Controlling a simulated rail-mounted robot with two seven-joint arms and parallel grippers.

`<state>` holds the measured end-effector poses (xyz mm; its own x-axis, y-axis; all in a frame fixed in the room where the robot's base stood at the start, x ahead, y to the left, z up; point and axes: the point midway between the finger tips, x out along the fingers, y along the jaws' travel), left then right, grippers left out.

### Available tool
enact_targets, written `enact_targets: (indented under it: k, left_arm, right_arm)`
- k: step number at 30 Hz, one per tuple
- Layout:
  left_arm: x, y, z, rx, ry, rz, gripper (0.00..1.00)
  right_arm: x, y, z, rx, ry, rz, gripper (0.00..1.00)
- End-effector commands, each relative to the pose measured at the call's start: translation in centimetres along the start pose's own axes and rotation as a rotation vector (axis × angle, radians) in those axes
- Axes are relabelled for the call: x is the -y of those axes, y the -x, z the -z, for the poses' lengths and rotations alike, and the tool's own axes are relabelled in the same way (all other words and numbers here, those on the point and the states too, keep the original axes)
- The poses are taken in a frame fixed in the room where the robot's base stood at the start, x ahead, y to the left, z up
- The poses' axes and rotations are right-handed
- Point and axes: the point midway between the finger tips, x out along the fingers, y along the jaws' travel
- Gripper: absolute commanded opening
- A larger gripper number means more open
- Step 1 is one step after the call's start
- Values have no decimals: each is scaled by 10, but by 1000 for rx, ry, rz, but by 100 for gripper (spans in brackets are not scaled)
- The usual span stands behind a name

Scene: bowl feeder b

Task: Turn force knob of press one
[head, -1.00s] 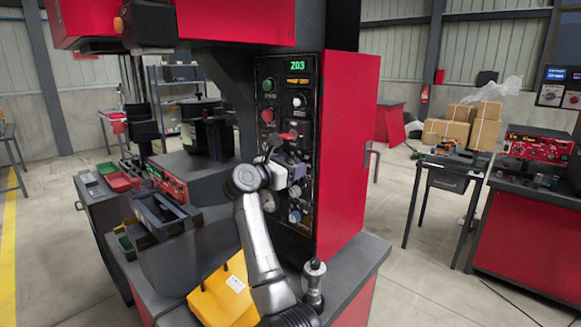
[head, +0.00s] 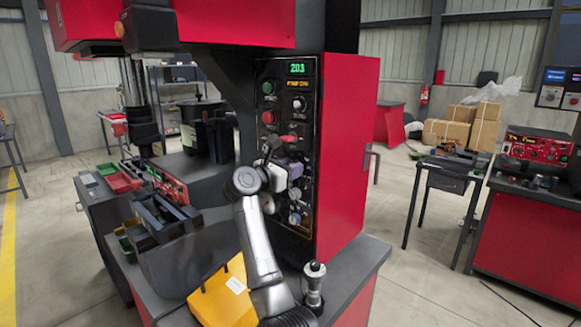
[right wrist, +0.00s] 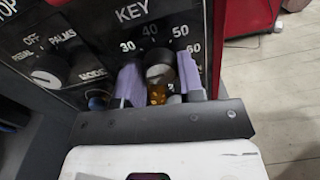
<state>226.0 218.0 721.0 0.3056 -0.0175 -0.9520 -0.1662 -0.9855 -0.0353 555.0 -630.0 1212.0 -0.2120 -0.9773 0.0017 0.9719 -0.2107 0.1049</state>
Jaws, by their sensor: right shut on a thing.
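The red press (head: 350,150) stands in the middle of the head view, with a black control panel on its side. The panel carries a green display (head: 298,68) reading 203. In the right wrist view, a dark round knob (right wrist: 157,72) sits within a printed scale from 30 to 60. My right gripper (right wrist: 160,88) has its pale purple fingers on either side of this knob and is shut on it. In the head view my right gripper (head: 296,169) is at the panel and hides part of it. My left gripper is not in view.
A mode selector knob (right wrist: 50,70) lies left of the gripped knob. Other knobs and buttons, including a green one (head: 267,87), are close by on the panel. A yellow box (head: 222,298) and an upright metal tool (head: 314,285) are near my arm.

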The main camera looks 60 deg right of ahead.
Motion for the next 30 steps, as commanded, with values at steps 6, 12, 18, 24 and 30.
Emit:
enact_targets:
  k: [6,12,18,24,30]
  left_arm:
    - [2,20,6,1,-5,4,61]
    - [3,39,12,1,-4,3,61]
    - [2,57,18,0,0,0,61]
    - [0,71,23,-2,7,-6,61]
    - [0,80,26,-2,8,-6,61]
  right_arm:
    - [-1,1,-4,1,150,-1,12]
    - [-1,1,-4,8,324,-2,12]
    - [-1,1,-3,13,485,-3,12]
    - [-1,0,-2,17,613,-3,12]
    - [-1,1,-1,21,697,-4,12]
